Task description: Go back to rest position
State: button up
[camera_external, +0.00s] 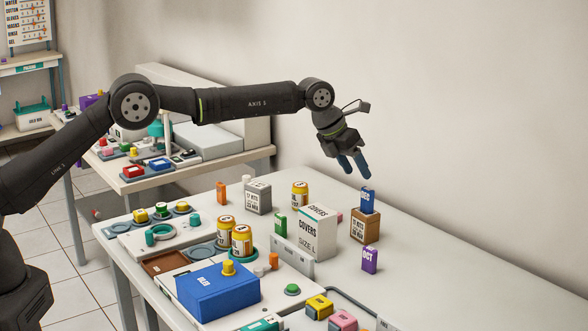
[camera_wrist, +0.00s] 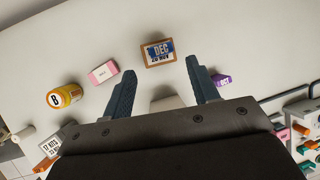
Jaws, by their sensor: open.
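My gripper (camera_external: 354,163) hangs in the air above the right back part of the table, fingers pointing down. In the wrist view my gripper (camera_wrist: 162,88) has its two blue fingers spread, with nothing held between them. Below it stands a brown box (camera_external: 364,227) with a blue DEC block (camera_external: 367,199) on top. The DEC block also shows in the wrist view (camera_wrist: 160,48), just beyond the fingertips and apart from them.
A white COVERS box (camera_external: 317,231), a purple OCT block (camera_external: 369,260) and an orange-yellow jar (camera_external: 299,194) stand nearby. A blue box (camera_external: 217,289) and two jars (camera_external: 241,239) are at the front left. A pink block (camera_wrist: 103,72) lies left of the fingers. The back right tabletop is clear.

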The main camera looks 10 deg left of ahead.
aim_at(366, 189)
jog(key=x, duration=0.5)
jog(key=shift+f, duration=0.25)
jog(key=s+r, duration=1.1)
jog(key=s, duration=0.1)
jog(key=s+a+f+g, duration=0.1)
jog(key=s+a+f, duration=0.6)
jog(key=a+f, duration=0.2)
jog(key=shift+s+a+h, duration=0.15)
jog(key=shift+a+h, duration=0.15)
jog(key=shift+a, duration=0.15)
